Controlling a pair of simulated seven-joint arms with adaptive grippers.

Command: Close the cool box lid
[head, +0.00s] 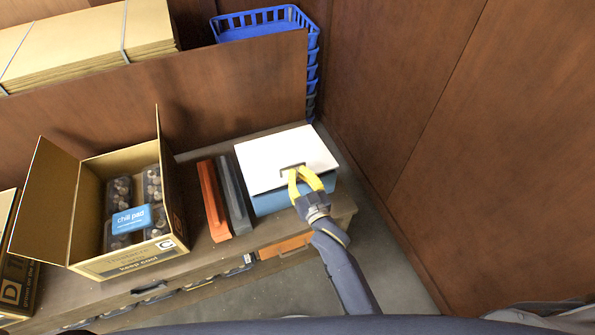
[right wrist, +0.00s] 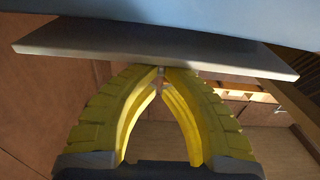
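The cool box (head: 275,203) is a blue box standing at the right end of the bench. Its white lid (head: 275,150) lies over the top, nearly level; I cannot tell whether a thin gap is left under it. A dark handle (head: 284,167) sits at the lid's front edge. My right gripper (head: 297,171) has its yellow fingers at this handle, with the tips drawn together on it. In the right wrist view the fingertips (right wrist: 163,71) meet at the edge of the pale lid slab (right wrist: 90,50), with the blue box (right wrist: 160,18) behind. My left gripper is not in view.
An orange bar (head: 213,200) and a grey bar (head: 234,196) lie left of the cool box. An open carton (head: 42,205) with dark punnets and a blue chill pad (head: 132,219) stands further left. Blue crates (head: 262,32) are behind the partition. A wooden wall (head: 440,120) rises right.

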